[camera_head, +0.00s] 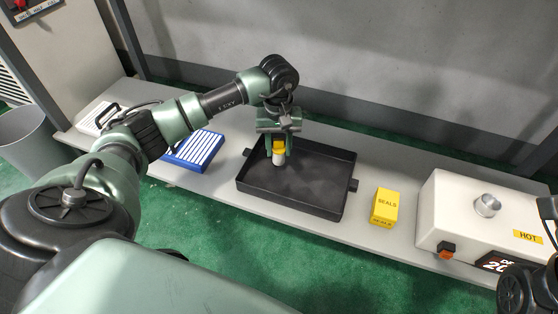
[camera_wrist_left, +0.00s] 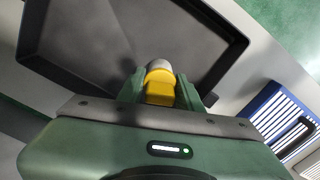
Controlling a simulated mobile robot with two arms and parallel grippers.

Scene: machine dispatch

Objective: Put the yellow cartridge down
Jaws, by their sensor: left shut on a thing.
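The yellow cartridge (camera_head: 279,152), yellow with a whitish lower end, is held upright by my left gripper (camera_head: 279,147) over the left part of the black tray (camera_head: 318,206). The left wrist view shows the cartridge (camera_wrist_left: 160,85) between the two green fingers of my left gripper (camera_wrist_left: 160,90), which is shut on it. The tray (camera_wrist_left: 215,85) lies below and beyond it there. I cannot tell whether the cartridge's lower end touches the tray floor. The tray looks otherwise empty. My right gripper is not clearly visible; only dark parts of my right arm show at the lower right.
A blue-and-white ribbed rack (camera_head: 195,150) lies left of the tray. A yellow SEALS box (camera_head: 385,207) stands right of the tray. A white machine (camera_head: 455,215) marked HOT stands at the right. The wall runs behind the table. A grey bin (camera_head: 30,140) stands at far left.

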